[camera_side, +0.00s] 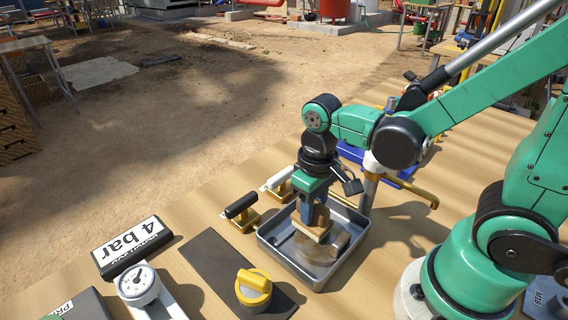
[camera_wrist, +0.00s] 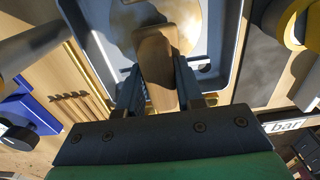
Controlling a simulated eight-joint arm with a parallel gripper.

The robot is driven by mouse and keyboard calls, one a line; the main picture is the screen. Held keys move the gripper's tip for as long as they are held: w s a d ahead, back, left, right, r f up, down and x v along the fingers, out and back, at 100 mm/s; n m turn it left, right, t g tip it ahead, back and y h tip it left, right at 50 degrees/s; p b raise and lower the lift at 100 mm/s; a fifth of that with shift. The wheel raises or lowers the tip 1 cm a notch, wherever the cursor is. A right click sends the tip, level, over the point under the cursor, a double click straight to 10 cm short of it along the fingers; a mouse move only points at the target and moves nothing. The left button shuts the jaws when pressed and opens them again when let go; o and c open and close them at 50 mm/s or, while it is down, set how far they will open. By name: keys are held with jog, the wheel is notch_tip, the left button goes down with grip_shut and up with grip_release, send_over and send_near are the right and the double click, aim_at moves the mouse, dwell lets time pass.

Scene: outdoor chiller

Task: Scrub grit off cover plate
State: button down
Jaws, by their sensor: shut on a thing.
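My gripper (camera_side: 312,212) points down over the grey metal tray (camera_side: 268,254) and is shut on a wooden brush (camera_side: 312,228). In the wrist view the brush's wooden back (camera_wrist: 155,62) sits between the two fingers (camera_wrist: 158,88). The round cover plate (camera_side: 328,250) lies in the tray below the brush, with a tan, dusty face. It also shows in the wrist view (camera_wrist: 190,25), partly hidden by the brush. The brush is low over the plate; its bristles are hidden, so contact cannot be told.
Two valves with black (camera_side: 241,206) and white (camera_side: 279,178) handles stand left of the tray. A yellow knob (camera_side: 254,287) sits on a dark strip in front. A gauge (camera_side: 138,285) and a "4 bar" sign (camera_side: 131,246) are further left. A brass tap (camera_side: 410,187) stands close behind the tray.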

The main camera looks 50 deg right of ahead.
jog(key=shift+f, duration=0.35)
